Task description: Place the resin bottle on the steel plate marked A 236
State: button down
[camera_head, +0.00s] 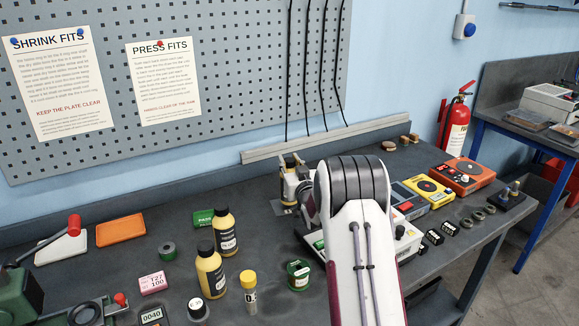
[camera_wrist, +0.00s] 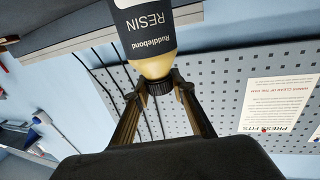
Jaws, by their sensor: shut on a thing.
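In the wrist view a cream resin bottle (camera_wrist: 155,62) with a dark label reading Ruddlebond RESIN is upside down in the picture. My gripper (camera_wrist: 160,88) is shut on its black cap, one finger on each side. Only part of the bottle shows. In the head view my arm hides most of that area; tan and dark parts, seemingly my gripper (camera_head: 291,163), show beside it. I cannot make out the held bottle there. A grey plate (camera_head: 281,209) shows partly below them. I can read no A 236 marking, and cannot tell whether bottle and plate touch.
Two yellow bottles (camera_head: 210,272) with black caps, a yellow-capped vial (camera_head: 249,293) and a green tin (camera_head: 298,274) stand left of my arm. Yellow (camera_head: 428,190) and orange (camera_head: 464,175) devices stand at right.

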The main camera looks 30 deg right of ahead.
jog(key=shift+f, duration=0.75)
jog(key=c, duration=1.7)
grip_release()
jog(key=shift+f, duration=0.1)
jog(key=v, duration=1.2)
